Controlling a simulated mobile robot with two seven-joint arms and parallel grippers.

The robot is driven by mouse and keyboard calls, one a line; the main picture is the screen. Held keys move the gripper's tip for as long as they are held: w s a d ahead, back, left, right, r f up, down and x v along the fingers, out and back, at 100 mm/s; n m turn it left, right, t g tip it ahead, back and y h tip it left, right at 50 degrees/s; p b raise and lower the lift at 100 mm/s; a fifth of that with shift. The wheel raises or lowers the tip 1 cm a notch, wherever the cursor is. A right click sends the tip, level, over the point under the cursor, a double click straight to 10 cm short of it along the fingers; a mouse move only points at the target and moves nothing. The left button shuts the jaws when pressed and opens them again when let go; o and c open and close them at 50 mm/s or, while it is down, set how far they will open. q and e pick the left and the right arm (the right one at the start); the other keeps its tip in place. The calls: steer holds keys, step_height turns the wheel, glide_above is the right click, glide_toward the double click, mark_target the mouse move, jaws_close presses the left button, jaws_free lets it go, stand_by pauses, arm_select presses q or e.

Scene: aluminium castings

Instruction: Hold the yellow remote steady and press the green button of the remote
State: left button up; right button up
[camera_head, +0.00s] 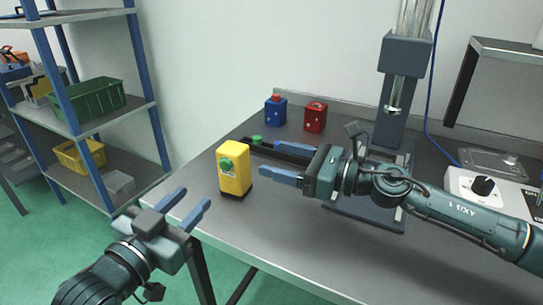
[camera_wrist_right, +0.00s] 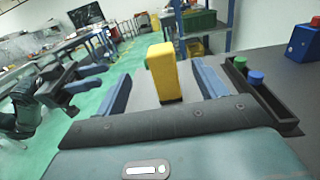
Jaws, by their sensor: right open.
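The yellow remote (camera_head: 234,172) stands upright near the left edge of the grey table. Its green button (camera_head: 227,164) is on the side facing left. My right gripper (camera_head: 263,160) is open and empty, low over the table just right of the remote. In the right wrist view, the remote (camera_wrist_right: 162,72) shows ahead, lined up with the gap between the blue fingers; whether they overlap it is unclear. My left gripper (camera_head: 195,198) is open and empty, off the table's left edge, pointing toward the remote. It also shows at the left of the wrist view (camera_wrist_right: 104,77).
A black tray (camera_head: 278,150) with a green-capped piece (camera_head: 256,139) lies behind the right gripper. A blue box (camera_head: 276,111) and a red box (camera_head: 315,117) stand farther back. A column fixture (camera_head: 401,95) stands at the rear. Shelves (camera_head: 85,137) are at left.

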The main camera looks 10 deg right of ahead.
mark_target(221, 146)
steer(key=x, duration=1.3)
steer(key=shift+c, duration=0.4)
steer(key=c, duration=1.1)
arm_select(q)
jaws_close()
arm_select(e)
steer(key=shift+o, duration=0.2)
steer(key=shift+f, duration=0.1)
